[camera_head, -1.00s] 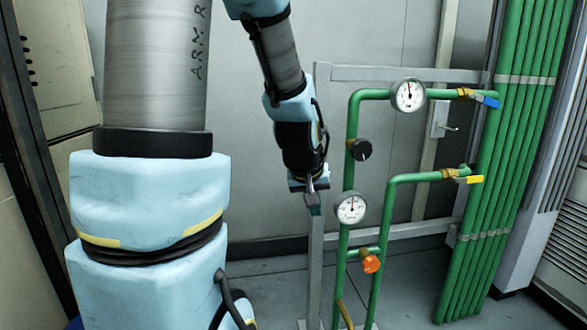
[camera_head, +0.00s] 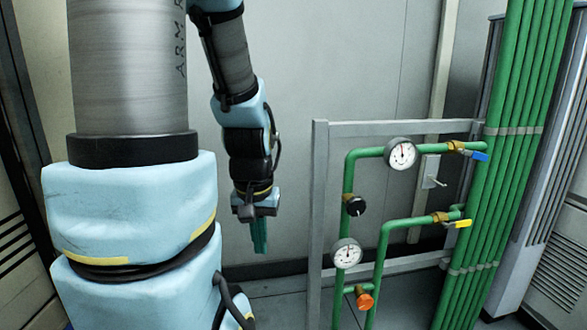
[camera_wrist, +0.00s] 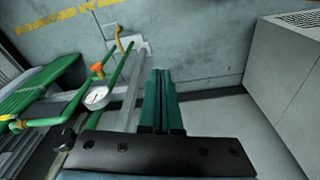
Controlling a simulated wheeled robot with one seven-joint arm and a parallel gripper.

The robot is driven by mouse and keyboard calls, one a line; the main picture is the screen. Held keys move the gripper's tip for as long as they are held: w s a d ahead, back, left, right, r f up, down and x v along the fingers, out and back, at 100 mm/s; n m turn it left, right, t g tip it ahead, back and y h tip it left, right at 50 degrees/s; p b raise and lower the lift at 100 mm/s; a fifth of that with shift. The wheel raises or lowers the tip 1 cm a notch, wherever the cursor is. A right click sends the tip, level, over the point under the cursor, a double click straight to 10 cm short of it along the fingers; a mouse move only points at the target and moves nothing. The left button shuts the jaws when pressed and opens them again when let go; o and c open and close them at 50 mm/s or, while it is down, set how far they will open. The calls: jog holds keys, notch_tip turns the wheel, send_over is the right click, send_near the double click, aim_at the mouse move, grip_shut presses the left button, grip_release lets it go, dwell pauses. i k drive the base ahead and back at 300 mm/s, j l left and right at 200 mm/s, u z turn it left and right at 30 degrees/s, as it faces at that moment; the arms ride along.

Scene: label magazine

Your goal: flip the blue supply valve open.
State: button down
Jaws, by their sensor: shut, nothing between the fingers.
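The blue supply valve (camera_head: 480,156) is a small blue lever on a brass body at the right end of the upper green pipe, next to the bundle of green pipes. In the head view the lever lies roughly in line with that pipe. My gripper (camera_head: 260,236) points down to the left of the pipe frame, well apart from the valve. Its green fingers are together and empty, also in the wrist view (camera_wrist: 162,100). The blue lever cannot be made out in the wrist view.
A yellow lever (camera_head: 462,223) sits below the blue one. Two gauges, the upper one (camera_head: 400,154), a black knob (camera_head: 356,205) and an orange knob (camera_head: 364,299) are on the pipes. A grey frame post (camera_head: 319,220) stands between my gripper and the pipes.

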aim_at(472, 154)
jog(key=i+l, duration=0.1)
jog(key=l, duration=0.25)
jog(key=i+l, duration=0.15)
jog(key=l, duration=0.15)
jog(key=i+l, duration=0.1)
jog(key=l, duration=0.25)
jog(key=i+l, duration=0.15)
jog(key=l, duration=0.15)
